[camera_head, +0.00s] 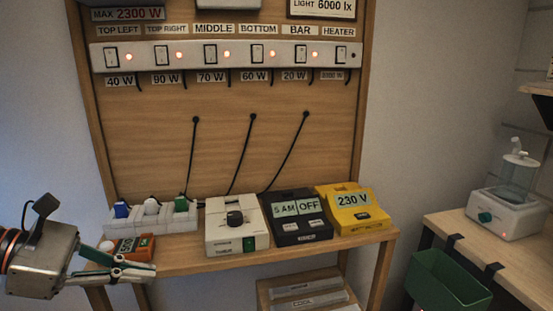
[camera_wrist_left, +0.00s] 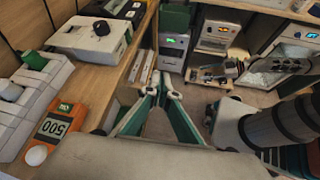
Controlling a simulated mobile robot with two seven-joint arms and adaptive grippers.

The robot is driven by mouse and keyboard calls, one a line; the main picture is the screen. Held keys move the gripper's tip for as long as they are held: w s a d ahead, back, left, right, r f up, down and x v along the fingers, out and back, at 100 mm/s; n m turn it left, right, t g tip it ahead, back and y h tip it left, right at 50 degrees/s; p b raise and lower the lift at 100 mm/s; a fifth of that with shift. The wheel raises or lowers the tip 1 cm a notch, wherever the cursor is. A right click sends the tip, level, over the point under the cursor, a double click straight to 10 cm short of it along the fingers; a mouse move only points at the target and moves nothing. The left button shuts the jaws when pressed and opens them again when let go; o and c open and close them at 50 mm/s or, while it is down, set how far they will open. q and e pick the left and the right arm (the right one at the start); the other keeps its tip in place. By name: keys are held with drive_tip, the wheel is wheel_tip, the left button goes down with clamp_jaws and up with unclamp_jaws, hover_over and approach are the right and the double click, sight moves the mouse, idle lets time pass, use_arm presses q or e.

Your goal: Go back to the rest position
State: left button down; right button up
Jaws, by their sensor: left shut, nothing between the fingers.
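My left gripper (camera_head: 152,271) is at the lower left of the head view, its fingers pointing right by the front edge of the wooden shelf (camera_head: 290,257). Its fingers are shut with nothing between them. In the left wrist view the two green-and-grey fingers (camera_wrist_left: 165,90) come together at the tips. An orange meter (camera_head: 136,247) lies on the shelf just behind the fingers; it also shows in the left wrist view (camera_wrist_left: 55,125), reading 500. In the left wrist view a grey arm end, perhaps my right gripper (camera_wrist_left: 214,74), is too small to read.
On the shelf stand a white power strip (camera_head: 165,219), a white timer (camera_head: 236,226), a dark box reading OFF (camera_head: 297,219) and a yellow 230 V box (camera_head: 352,210). Labelled switches (camera_head: 225,54) line the panel above. A green bin (camera_head: 447,284) hangs at the right bench.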

use_arm(q)
drive_tip(key=d+n+t+h+p, duration=0.2)
drive_tip(key=d+n+t+h, duration=0.35)
drive_tip(key=n, duration=0.65)
drive_tip(key=w+a+f+n+t+y+p, duration=0.1)
drive_tip(key=a+f+n+t+y, duration=0.25)
drive_tip(key=f+n, duration=0.6)
drive_tip(key=w+a+f+n+t+y+p, duration=0.15)
drive_tip(key=f+n+t+y, duration=0.45)
drive_tip(key=n, duration=0.7)
drive_tip(key=s+d+f+n+g+y, duration=0.1)
drive_tip(key=s+f+n+g, duration=0.2)
drive_tip(key=f, duration=0.5)
drive_tip(key=s+f+n+g+y, duration=0.2)
drive_tip(key=s+f+n, duration=0.3)
drive_tip(key=s+f, duration=0.3)
drive_tip(key=s+d+f+n+g+y, duration=0.1)
drive_tip(key=s+f+n+g, duration=0.3)
drive_tip(key=f, duration=0.5)
drive_tip(key=shift+s+d+f+g+y, duration=0.15)
drive_tip(key=shift+s+d+g+y, duration=0.15)
drive_tip(key=shift+s, duration=0.65)
use_arm(e)
drive_tip(key=s, duration=0.2)
drive_tip(key=s+a+g, duration=0.1)
drive_tip(key=shift+s+f, duration=0.25)
drive_tip(key=shift+s, duration=0.1)
